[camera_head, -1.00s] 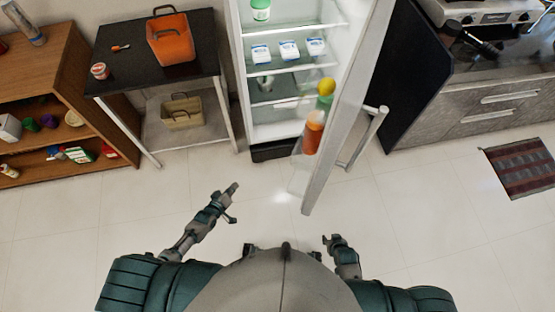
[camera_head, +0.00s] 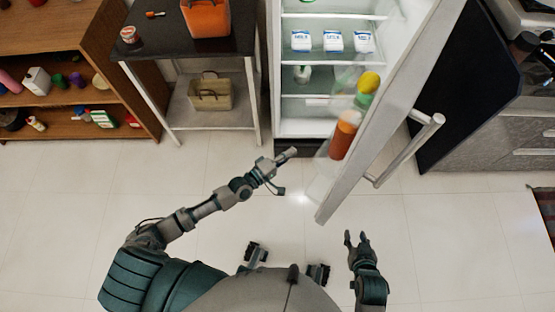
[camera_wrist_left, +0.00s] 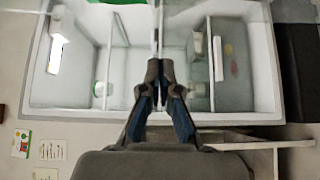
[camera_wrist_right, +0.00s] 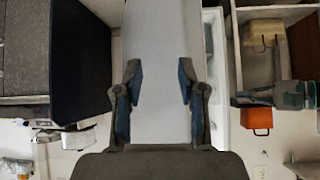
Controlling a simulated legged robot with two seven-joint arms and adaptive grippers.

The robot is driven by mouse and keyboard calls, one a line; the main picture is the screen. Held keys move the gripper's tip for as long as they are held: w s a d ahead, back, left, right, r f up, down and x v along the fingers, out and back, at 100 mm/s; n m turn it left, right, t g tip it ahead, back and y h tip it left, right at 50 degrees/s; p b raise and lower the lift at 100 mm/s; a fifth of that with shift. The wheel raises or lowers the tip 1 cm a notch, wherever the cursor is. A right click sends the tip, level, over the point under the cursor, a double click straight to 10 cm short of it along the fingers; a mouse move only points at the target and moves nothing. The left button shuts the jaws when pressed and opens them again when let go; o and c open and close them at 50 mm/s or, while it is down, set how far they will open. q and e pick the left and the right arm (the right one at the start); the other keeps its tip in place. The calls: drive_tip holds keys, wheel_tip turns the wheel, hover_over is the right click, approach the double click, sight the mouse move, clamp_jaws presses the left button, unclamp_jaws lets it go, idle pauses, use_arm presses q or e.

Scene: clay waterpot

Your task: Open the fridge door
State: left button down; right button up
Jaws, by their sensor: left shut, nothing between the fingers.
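The fridge (camera_head: 275,75) stands open ahead in the head view, with its shelves showing. Its white door (camera_head: 385,115) is swung out toward me, slanting from upper right to lower middle, with the long handle (camera_head: 412,150) on its right, outer face. My left gripper (camera_head: 294,152) is shut and empty, left of the door's inner side, in front of the fridge opening. In the left wrist view its closed fingers (camera_wrist_left: 165,75) show against the fridge interior. My right gripper (camera_head: 354,236) is open and empty, just below and right of the door's near edge. In the right wrist view the door panel (camera_wrist_right: 165,60) shows beyond the fingers.
The door shelf carries an orange bottle (camera_head: 345,135) and a yellow item (camera_head: 369,82). A black table (camera_head: 165,40) with an orange bin (camera_head: 206,20) and a wooden shelf (camera_head: 60,45) stand left. A dark-sided counter (camera_head: 450,90) stands right. The near floor is clear.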

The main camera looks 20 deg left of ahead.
use_arm(q)
drive_tip(key=shift+w+d+p, duration=0.15)
drive_tip(key=shift+d+p, duration=0.45)
drive_tip(key=shift+d, duration=1.65)
use_arm(e)
drive_tip(key=shift+s+d+f+g+h, duration=0.25)
drive_tip(key=shift+s+g, duration=0.25)
drive_tip(key=shift+s, duration=0.25)
drive_tip(key=shift+s+d+f+g+h, duration=0.1)
drive_tip(key=shift+s+f+g, duration=0.25)
drive_tip(key=shift+s+g, duration=0.25)
